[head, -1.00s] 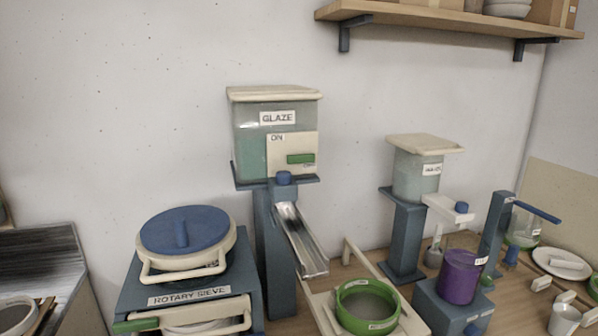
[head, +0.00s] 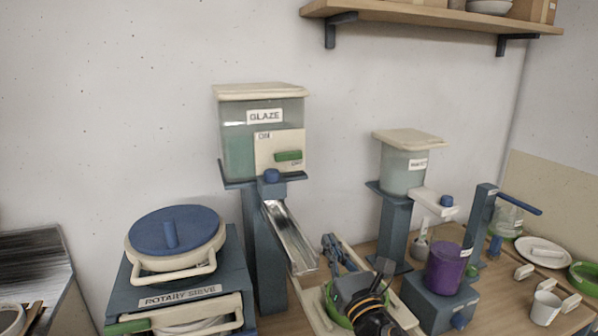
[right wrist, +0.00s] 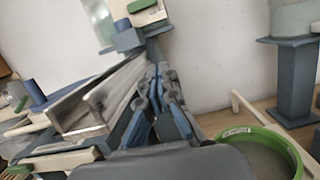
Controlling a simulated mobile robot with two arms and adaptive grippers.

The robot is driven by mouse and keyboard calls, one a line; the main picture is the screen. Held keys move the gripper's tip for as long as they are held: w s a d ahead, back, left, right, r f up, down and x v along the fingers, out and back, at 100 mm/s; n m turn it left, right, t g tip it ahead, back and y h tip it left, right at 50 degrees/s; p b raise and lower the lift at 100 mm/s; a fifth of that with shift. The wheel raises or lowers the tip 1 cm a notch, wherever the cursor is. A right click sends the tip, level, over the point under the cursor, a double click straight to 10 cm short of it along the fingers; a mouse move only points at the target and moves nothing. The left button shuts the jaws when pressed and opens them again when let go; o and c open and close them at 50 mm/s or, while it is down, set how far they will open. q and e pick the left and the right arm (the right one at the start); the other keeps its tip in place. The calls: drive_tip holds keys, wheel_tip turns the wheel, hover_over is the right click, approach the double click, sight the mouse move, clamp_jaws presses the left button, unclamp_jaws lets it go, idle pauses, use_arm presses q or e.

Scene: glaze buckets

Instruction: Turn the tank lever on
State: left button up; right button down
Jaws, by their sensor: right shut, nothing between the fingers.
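The glaze tank (head: 238,140) is a clear box with a cream lid and greenish contents. Its cream panel reads ON at the top, with a smaller label low on the right. The green lever (head: 288,156) lies about level on that panel. It also shows at the top edge of the right wrist view (right wrist: 141,5). My right gripper (head: 335,243) is below and right of the lever, near the chute's lower end, apart from the lever. Its fingers (right wrist: 161,72) are together and empty, pointing up toward the tank. My left gripper is in neither view.
A metal chute (head: 288,238) slopes down from the tank. A green-rimmed bowl (right wrist: 285,147) is beside my right gripper. The rotary sieve (head: 178,292) stands left. A smaller tank (head: 403,170) and a purple cup (head: 444,268) stand right. A shelf (head: 440,16) hangs above.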

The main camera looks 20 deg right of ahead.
drive_tip(key=shift+r, duration=0.25)
drive_tip(key=p, duration=0.4)
approach(294, 164)
drive_tip(key=w, duration=0.2)
drive_tip(key=w+f, duration=0.1)
drive_tip(key=w, duration=0.1)
drive_tip(key=w+f, duration=0.1)
drive_tip(key=shift+w+f, duration=0.2)
drive_tip(key=shift+w, duration=0.2)
drive_tip(key=r+p, duration=0.2)
drive_tip(key=r, duration=0.1)
drive_tip(key=shift+w+a+r+p, duration=0.1)
drive_tip(key=shift+w+p, duration=0.2)
drive_tip(key=shift+p, duration=0.1)
drive_tip(key=shift+s+r, duration=0.2)
drive_tip(key=shift+r, duration=0.25)
drive_tip(key=shift+w+f, duration=0.1)
drive_tip(key=shift+w, duration=0.05)
